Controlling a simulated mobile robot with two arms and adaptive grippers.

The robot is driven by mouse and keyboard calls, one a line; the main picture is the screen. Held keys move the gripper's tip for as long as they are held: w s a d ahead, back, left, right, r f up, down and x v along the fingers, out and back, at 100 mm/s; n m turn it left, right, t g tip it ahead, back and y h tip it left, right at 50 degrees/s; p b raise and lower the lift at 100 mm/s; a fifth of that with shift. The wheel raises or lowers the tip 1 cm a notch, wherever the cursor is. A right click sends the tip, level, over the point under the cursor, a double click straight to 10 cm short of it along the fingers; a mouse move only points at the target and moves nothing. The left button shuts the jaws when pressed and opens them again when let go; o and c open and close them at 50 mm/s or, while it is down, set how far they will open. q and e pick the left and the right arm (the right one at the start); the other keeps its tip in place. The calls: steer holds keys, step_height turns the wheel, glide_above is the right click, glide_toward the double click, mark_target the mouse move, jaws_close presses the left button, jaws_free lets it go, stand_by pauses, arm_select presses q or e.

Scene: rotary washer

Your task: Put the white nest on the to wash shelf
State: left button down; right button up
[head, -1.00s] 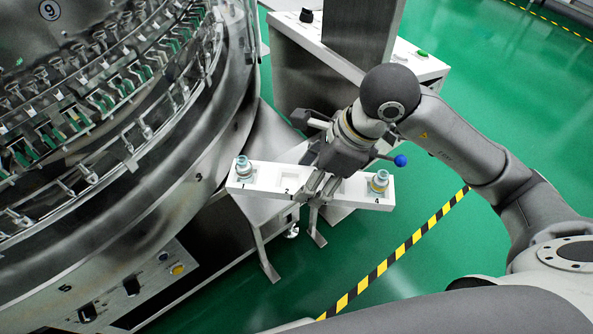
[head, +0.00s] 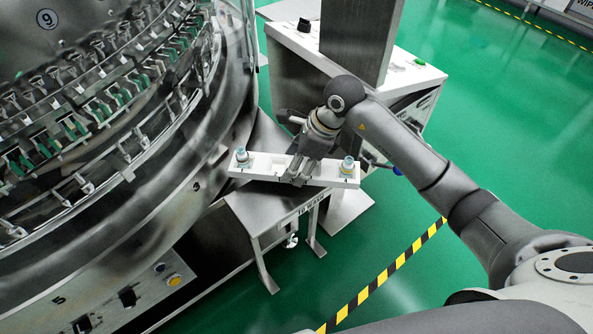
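The white nest (head: 263,165) is a long white bar with numbered places. A small capped piece (head: 242,157) stands at its left end and another with a yellowish base (head: 346,167) near its right end. My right gripper (head: 299,179) is shut on the nest around its middle and hides that part. The metal shelf (head: 262,208) lies below and in front of the nest, with small, hardly legible lettering on its front edge. The nest is over the shelf's back part; I cannot tell how high above it. My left gripper is not in view.
The large round washer (head: 190,190) curves close along the shelf's left side. A metal cabinet with a white top (head: 290,38) and an upright column (head: 362,35) stands behind. Green floor (head: 400,215) with yellow-black tape (head: 392,270) is open at the right.

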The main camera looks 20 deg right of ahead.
mark_target(300, 167)
step_height(300, 167, down, 3)
steer(key=shift+r, duration=0.1)
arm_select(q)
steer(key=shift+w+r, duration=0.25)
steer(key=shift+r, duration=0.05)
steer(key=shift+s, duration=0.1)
arm_select(e)
steer(key=o, duration=1.1)
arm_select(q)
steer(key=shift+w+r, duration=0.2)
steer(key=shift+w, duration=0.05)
arm_select(e)
steer(key=shift+o, duration=0.2)
steer(key=shift+d+r, duration=0.1)
steer(key=shift+r, duration=0.2)
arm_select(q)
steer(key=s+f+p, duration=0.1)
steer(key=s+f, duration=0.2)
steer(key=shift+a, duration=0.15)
arm_select(e)
steer(key=v, duration=1.1)
steer(key=shift+r, duration=0.2)
